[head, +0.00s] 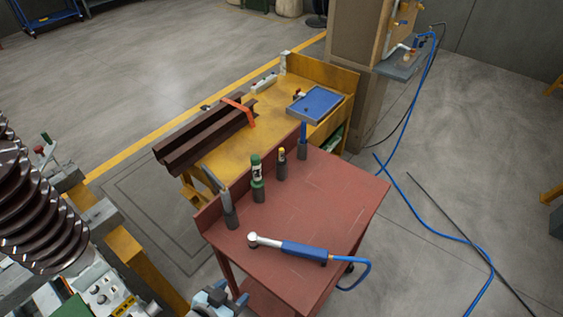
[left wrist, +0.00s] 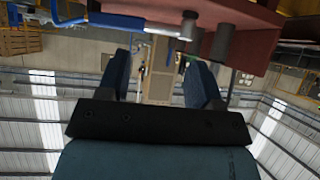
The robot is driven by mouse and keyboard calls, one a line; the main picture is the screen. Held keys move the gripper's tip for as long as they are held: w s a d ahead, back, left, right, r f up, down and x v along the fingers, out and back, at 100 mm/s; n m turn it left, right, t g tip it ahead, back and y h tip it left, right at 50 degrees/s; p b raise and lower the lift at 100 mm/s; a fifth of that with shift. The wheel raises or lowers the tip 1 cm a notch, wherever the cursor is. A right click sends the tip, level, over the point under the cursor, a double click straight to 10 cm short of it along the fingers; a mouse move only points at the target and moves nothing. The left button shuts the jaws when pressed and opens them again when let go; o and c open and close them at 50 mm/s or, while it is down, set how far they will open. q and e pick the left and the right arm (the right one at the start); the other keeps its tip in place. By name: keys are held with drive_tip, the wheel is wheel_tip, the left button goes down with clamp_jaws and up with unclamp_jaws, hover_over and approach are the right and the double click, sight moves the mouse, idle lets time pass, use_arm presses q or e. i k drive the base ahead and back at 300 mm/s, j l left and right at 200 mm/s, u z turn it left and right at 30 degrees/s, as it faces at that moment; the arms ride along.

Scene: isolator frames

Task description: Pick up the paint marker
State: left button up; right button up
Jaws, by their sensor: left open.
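Several upright items stand in dark grey holders along the left edge of the red cart top (head: 300,215). My left gripper (head: 212,295) is at the bottom edge of the head view, in front of the cart and apart from these items. In the left wrist view its two fingers (left wrist: 161,75) are spread and empty. My right gripper is not seen.
A blue-handled tool with a silver head (head: 290,247) and a blue hose lies on the cart. A yellow bench (head: 225,155) with brown beams is behind. A ribbed brown insulator (head: 40,215) is at left.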

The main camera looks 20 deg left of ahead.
sight(280, 160)
drive_tip(key=u, duration=3.25)
drive_tip(key=z, duration=2.75)
drive_tip(key=k+l+u, duration=0.1)
drive_tip(key=u, duration=0.3)
drive_tip(key=k+u, duration=0.15)
drive_tip(key=u, duration=0.25)
drive_tip(key=k+u, duration=0.15)
drive_tip(key=u, duration=0.25)
